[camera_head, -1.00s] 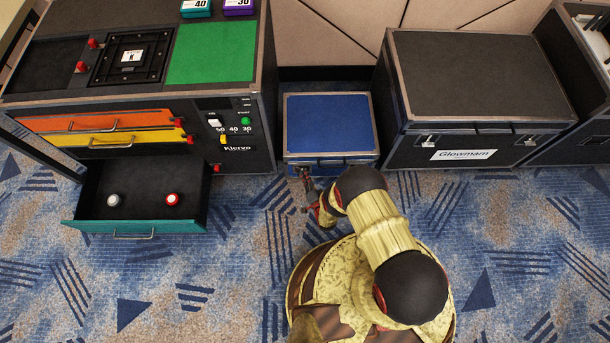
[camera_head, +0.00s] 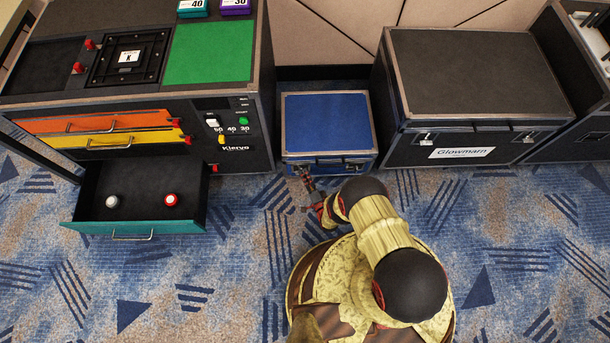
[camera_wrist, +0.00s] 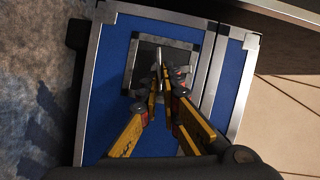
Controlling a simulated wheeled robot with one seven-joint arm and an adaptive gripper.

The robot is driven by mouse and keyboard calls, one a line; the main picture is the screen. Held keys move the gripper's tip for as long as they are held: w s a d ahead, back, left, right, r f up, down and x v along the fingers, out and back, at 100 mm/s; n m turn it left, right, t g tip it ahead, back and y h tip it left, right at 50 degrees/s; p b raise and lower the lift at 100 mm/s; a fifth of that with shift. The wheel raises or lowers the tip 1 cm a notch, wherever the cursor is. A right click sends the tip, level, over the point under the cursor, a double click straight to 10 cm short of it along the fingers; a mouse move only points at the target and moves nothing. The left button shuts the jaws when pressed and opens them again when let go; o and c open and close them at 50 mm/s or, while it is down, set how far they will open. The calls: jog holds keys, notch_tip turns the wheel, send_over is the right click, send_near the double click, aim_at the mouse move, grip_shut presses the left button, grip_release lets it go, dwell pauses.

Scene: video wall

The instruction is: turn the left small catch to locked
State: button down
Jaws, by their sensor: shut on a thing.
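A small blue case (camera_head: 327,122) with metal edges stands on the carpet between two black cases. In the wrist view its blue front (camera_wrist: 106,95) fills much of the picture, with a dark square recess plate (camera_wrist: 147,62) set in it. A small metallic catch (camera_wrist: 160,57) sits in this plate. My gripper (camera_wrist: 163,84) is shut on the catch, its yellow fingers close together over the plate. In the head view my gripper (camera_head: 304,172) is at the left part of the case's front. The fingertips partly hide the catch, so its exact turn is hard to tell.
At left, a black cabinet (camera_head: 257,150) has an open teal-fronted drawer (camera_head: 150,227) holding a white and a red knob. A large black case (camera_head: 475,75) labelled Glowmarn stands at right. The patterned carpet (camera_head: 520,260) is clear in front.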

jog(key=c, duration=2.1)
grip_release()
jog(key=shift+o, duration=0.3)
jog(key=shift+r, duration=4.95)
